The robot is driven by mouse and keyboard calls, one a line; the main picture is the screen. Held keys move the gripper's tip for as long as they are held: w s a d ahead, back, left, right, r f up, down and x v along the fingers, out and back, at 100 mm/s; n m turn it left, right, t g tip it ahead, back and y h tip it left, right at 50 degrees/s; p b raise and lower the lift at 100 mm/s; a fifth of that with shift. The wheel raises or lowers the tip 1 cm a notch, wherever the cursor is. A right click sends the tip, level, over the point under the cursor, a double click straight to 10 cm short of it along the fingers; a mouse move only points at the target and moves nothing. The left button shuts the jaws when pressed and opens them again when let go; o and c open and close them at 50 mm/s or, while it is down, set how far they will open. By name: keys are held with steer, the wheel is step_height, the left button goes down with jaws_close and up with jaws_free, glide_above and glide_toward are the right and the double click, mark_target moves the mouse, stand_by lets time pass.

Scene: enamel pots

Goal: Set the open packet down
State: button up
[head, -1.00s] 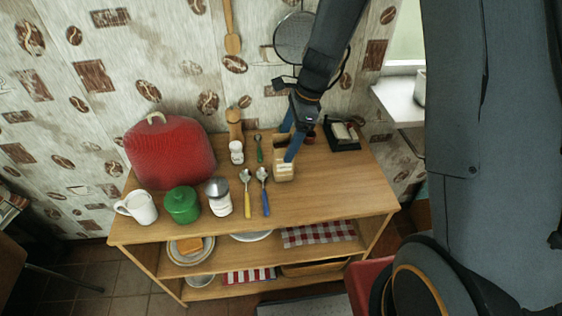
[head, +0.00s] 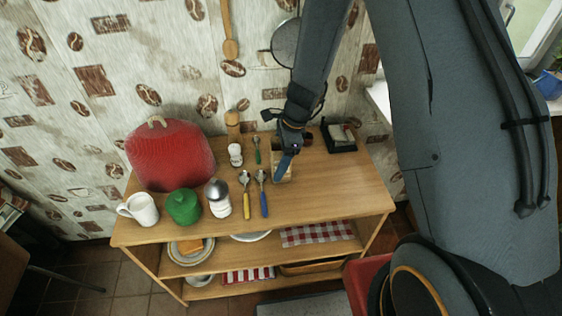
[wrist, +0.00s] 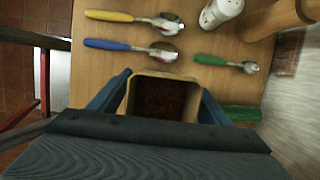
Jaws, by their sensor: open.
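The open packet (wrist: 160,101) is a tan, square-mouthed bag with dark brown contents, seen from above in the wrist view. In the head view the packet (head: 288,174) stands on the wooden shelf top, right of the spoons, partly hidden by my gripper. My gripper (head: 285,163) is down at the packet, with one blue finger showing in front of it. In the wrist view the open fingers of my gripper (wrist: 165,88) lie on either side of the packet. I cannot tell whether they touch it.
A yellow-handled spoon (head: 246,198) and a blue-handled spoon (head: 263,197) lie left of the packet; a green-handled spoon (head: 257,150) lies behind. A black tray (head: 340,139) stands back right. The shelf top (head: 345,190) is clear at front right.

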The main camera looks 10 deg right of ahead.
mark_target(277, 140)
steer(key=c, duration=1.5)
steer(key=shift+c, duration=0.2)
steer(key=shift+r, duration=0.1)
step_height(277, 140, up, 9)
steer(key=shift+f+b, duration=0.2)
steer(key=shift+b, duration=0.6)
steer(key=shift+r, duration=0.65)
